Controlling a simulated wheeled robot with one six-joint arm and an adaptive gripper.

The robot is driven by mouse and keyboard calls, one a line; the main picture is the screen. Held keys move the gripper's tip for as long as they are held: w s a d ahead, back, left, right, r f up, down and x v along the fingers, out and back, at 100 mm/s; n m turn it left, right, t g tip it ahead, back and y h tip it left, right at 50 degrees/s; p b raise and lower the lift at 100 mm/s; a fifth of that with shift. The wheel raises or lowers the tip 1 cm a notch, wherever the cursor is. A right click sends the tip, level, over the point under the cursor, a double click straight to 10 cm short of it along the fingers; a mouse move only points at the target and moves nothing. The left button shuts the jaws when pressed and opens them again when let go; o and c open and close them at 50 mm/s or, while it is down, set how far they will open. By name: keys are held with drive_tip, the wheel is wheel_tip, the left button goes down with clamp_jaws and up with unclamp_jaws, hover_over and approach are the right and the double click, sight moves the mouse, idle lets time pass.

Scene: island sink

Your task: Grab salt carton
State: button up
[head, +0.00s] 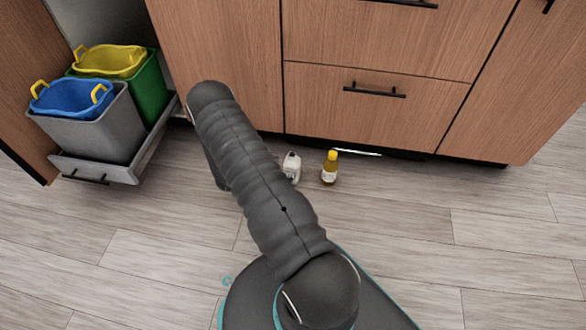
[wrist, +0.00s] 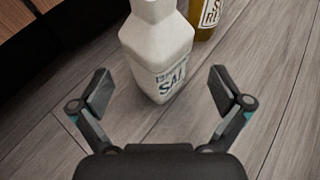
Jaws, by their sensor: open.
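The salt carton (wrist: 157,50) is a white container with "SAL" lettering on its lower side. It stands upright on the floor and its top is cut off in the wrist view. In the head view the salt carton (head: 291,167) stands just right of my arm. My gripper (wrist: 160,88) is open in the wrist view, its two fingers spread on the near side of the carton, left and right of its base. Nothing is held. In the head view my gripper is hidden behind my arm.
A yellow-brown bottle (head: 330,168) with a white label stands close to the carton's right. Wooden cabinets (head: 375,105) rise just behind. A pulled-out drawer (head: 105,170) with grey and green bins is at the left. The floor (head: 470,225) at the right is clear.

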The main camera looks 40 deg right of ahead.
drive_tip(key=x, duration=0.4)
drive_tip(key=shift+w+d+f+b, duration=0.1)
drive_tip(key=shift+d+f+b, duration=0.2)
drive_tip(key=shift+f+b, duration=0.05)
drive_tip(key=c, duration=1.6)
drive_tip(key=shift+o, duration=0.2)
